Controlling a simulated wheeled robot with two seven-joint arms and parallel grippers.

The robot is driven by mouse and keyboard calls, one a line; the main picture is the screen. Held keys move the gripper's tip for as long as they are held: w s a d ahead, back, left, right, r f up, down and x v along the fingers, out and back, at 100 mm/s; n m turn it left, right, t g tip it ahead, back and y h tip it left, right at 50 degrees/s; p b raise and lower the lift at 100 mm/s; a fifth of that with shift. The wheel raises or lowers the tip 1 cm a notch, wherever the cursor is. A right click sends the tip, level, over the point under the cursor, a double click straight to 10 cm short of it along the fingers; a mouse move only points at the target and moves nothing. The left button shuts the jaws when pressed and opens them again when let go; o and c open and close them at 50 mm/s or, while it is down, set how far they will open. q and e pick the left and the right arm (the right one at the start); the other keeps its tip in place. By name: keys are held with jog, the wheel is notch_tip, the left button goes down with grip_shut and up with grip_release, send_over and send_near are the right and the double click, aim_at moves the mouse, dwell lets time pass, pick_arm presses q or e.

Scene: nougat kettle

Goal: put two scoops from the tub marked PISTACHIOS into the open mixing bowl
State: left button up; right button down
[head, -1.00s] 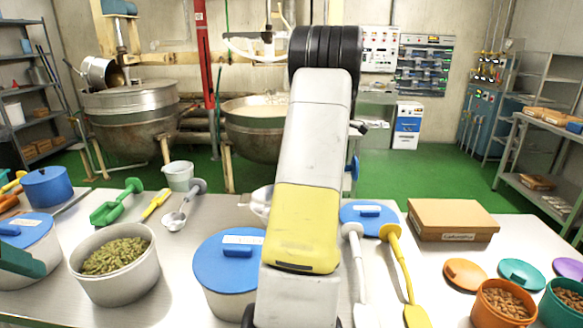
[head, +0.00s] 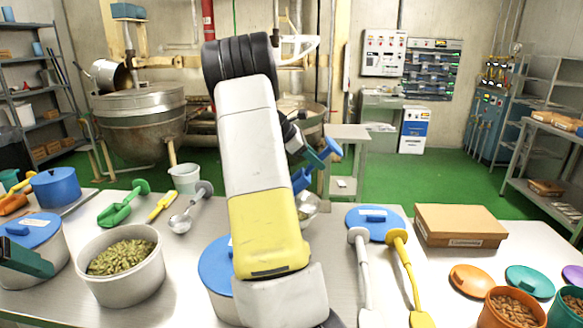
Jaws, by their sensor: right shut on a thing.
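An open grey tub (head: 123,289) of green pistachios (head: 122,257) stands on the table at left; no marking is readable on it. My right arm crosses the middle of the view, and its gripper (head: 299,152) is shut on a blue scoop (head: 318,163), in the air just right of the forearm. The scoop is partly hidden, and I cannot tell whether it holds anything. A shiny bowl (head: 308,207) shows below the scoop, mostly behind my arm; its inside is not visible. I cannot make out my left gripper.
Blue-lidded tubs (head: 215,265) stand beside the pistachios and at far left. A loose blue lid (head: 375,220), white and yellow spatulas (head: 400,262), and a cardboard box (head: 460,227) lie right. A teal piece juts in at left.

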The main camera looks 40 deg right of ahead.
jog(key=w+a+r+g+h, duration=0.2)
jog(key=w+a+r+h, duration=0.1)
jog(key=shift+a+r+n+h, duration=0.3)
jog(key=shift+a+r+h, duration=0.1)
jog(key=shift+s, duration=0.15)
